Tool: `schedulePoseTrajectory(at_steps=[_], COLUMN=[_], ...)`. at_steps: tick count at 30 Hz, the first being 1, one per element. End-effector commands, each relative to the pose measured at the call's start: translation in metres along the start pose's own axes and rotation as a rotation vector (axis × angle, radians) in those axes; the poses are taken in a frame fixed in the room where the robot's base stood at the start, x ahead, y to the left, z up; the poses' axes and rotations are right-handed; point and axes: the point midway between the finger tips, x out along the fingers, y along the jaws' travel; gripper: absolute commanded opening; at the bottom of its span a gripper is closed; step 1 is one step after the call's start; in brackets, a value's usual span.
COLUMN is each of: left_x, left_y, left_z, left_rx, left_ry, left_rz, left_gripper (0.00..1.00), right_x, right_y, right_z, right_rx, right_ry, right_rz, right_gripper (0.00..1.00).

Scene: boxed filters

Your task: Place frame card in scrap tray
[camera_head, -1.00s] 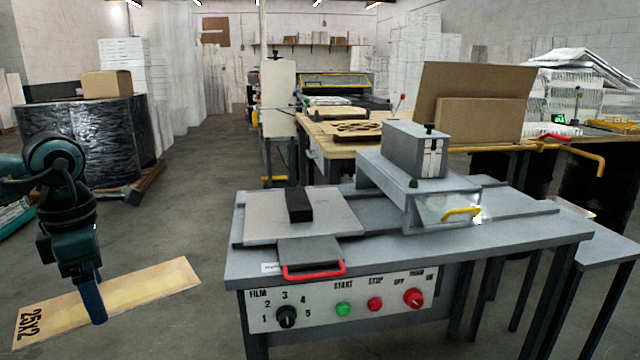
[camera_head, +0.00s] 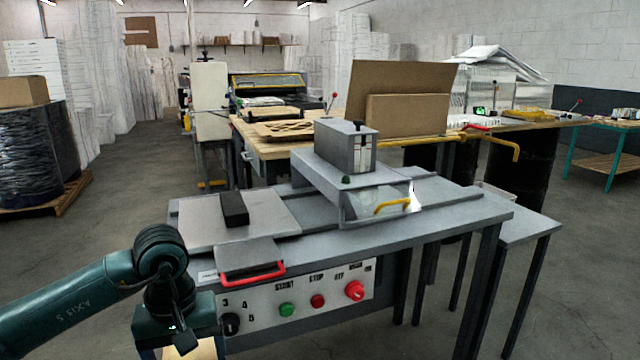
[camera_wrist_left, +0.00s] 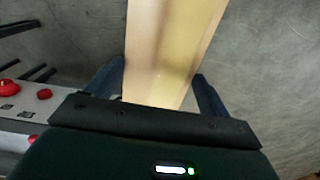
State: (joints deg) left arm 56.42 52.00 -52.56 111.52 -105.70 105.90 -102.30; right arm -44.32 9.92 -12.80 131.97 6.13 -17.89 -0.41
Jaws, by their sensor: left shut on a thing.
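The frame card is a long pale tan board (camera_wrist_left: 172,45). My left gripper (camera_wrist_left: 158,72) is shut on it, with a blue finger at each side in the left wrist view, and the card reaches out past the fingertips above the grey floor. In the head view only a small piece of the card (camera_head: 192,349) shows under the left gripper (camera_head: 183,347) at the bottom edge. No tray can be clearly made out as the scrap tray; a pale tray-like edge (camera_head: 496,190) shows behind the grey machine. My right gripper is not in view.
A grey machine table (camera_head: 430,222) with a red handle (camera_head: 252,274) and a control panel stands just right of my left gripper. A lower grey side table (camera_head: 525,228) adjoins it. A wrapped pallet (camera_head: 30,160) stands at the left. The floor between is clear.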

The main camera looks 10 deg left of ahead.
Motion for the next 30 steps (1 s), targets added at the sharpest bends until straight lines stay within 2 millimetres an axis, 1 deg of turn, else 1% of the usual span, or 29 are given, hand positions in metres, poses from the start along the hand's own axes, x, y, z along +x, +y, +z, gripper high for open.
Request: schedulePoseTrajectory(at_steps=[1,3,10,11,12,17,20,22,27,30], left_x=[-0.001,-0.002,-0.007,-0.015,-0.021,-0.039,-0.056,-0.07,-0.102,-0.114], left_y=[0.013,0.027,0.061,0.058,0.056,0.053,0.051,0.049,0.043,0.04], left_z=[0.003,0.006,0.015,0.015,0.016,0.021,0.025,0.029,0.04,0.045], left_rx=[0.089,0.201,0.491,0.483,0.479,0.477,0.477,0.475,0.475,0.475], left_ry=[0.001,0.001,0.0,0.001,0.001,0.004,0.006,0.006,0.006,0.003], left_rz=[0.003,0.002,0.001,-0.001,-0.002,-0.003,-0.002,-0.004,-0.003,-0.002], left_gripper=[0.59,0.59,0.59,0.59,0.59,0.59,0.59,0.59,0.59,0.59], right_x=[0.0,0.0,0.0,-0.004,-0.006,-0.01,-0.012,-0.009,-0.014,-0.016], right_y=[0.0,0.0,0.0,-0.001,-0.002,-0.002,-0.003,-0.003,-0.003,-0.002], right_z=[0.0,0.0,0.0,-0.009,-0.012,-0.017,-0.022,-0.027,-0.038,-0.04], right_rx=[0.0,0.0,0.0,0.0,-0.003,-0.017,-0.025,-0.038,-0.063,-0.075], right_ry=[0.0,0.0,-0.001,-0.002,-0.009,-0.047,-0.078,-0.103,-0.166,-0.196], right_rz=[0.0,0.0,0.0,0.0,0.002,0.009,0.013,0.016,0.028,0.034], right_gripper=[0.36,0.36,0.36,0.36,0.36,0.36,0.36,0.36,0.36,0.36])
